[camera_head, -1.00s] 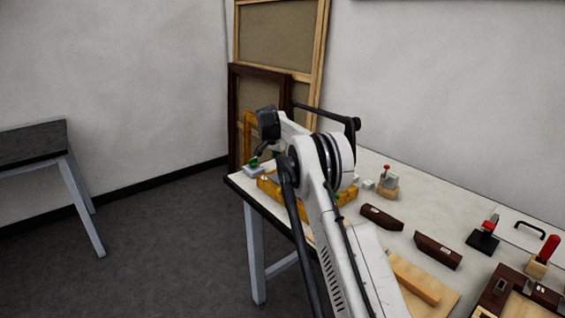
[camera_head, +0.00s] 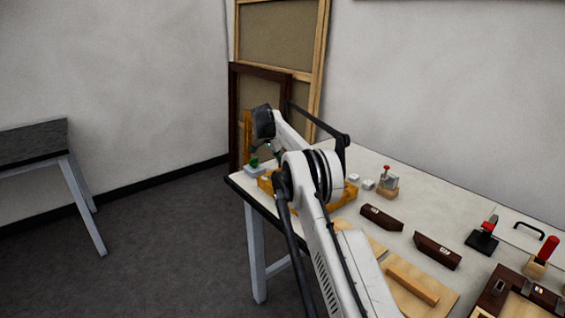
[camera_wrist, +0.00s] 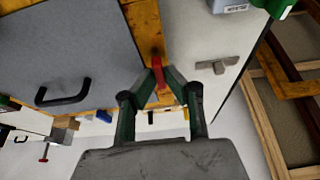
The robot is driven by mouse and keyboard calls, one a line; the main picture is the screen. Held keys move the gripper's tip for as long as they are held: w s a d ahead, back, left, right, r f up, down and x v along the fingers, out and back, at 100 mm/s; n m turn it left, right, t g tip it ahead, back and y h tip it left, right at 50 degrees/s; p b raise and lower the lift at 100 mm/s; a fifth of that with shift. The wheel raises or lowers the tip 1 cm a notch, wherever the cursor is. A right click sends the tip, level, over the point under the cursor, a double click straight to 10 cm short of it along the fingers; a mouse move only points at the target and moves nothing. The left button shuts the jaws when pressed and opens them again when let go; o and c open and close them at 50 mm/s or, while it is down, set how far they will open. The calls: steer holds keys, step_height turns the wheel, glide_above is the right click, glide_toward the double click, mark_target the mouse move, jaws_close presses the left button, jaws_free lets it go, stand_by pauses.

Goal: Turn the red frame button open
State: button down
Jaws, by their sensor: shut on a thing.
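In the wrist view, the red frame button (camera_wrist: 157,69) is a narrow red piece standing over the orange wooden frame (camera_wrist: 144,22). My gripper (camera_wrist: 159,84) is shut on the button, with its two green-sided fingers meeting on either side of it. The button lies roughly along the frame's rail. A grey panel (camera_wrist: 80,50) with a black handle (camera_wrist: 63,93) lies inside the frame. In the head view, the orange frame (camera_head: 351,190) lies on the worktable, mostly hidden behind my arm. The button cannot be made out there.
A grey metal piece (camera_wrist: 217,65) lies beside the frame in the wrist view. On the worktable (camera_head: 400,170) stand dark wooden blocks (camera_head: 437,251), a red-knobbed tool (camera_head: 387,183) and a black-based tool (camera_head: 483,236). Large frames (camera_head: 262,110) lean against the wall behind.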

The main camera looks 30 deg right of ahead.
steer(key=c, duration=1.8)
jaws_free()
steer(key=v, duration=1.2)
